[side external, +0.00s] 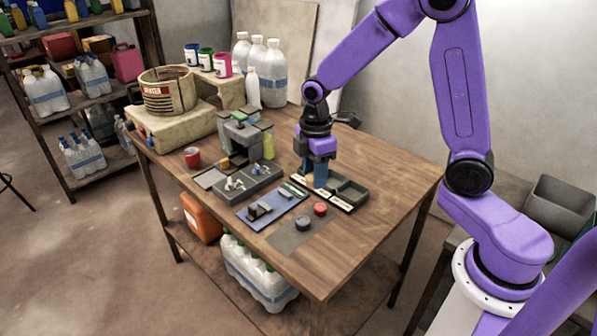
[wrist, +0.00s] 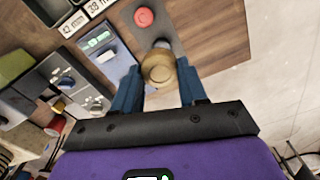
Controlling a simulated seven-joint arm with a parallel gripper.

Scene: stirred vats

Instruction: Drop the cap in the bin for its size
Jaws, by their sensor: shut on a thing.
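A round tan cap (wrist: 158,68) sits between the two blue fingers of my gripper (wrist: 158,88) in the wrist view, and my gripper is shut on it. In the side view my gripper (side external: 320,177) points down in front of the dark two-part bin tray (side external: 350,190); the held cap is not clear there, and I cannot tell its height. The tray's corner (wrist: 48,8) shows in the wrist view, with white labels (wrist: 72,25) that seem to read 42 mm and 38 mm.
A red cap (side external: 320,209) and a grey cap (side external: 303,222) rest on a grey patch near the table's front. The table's right side is clear.

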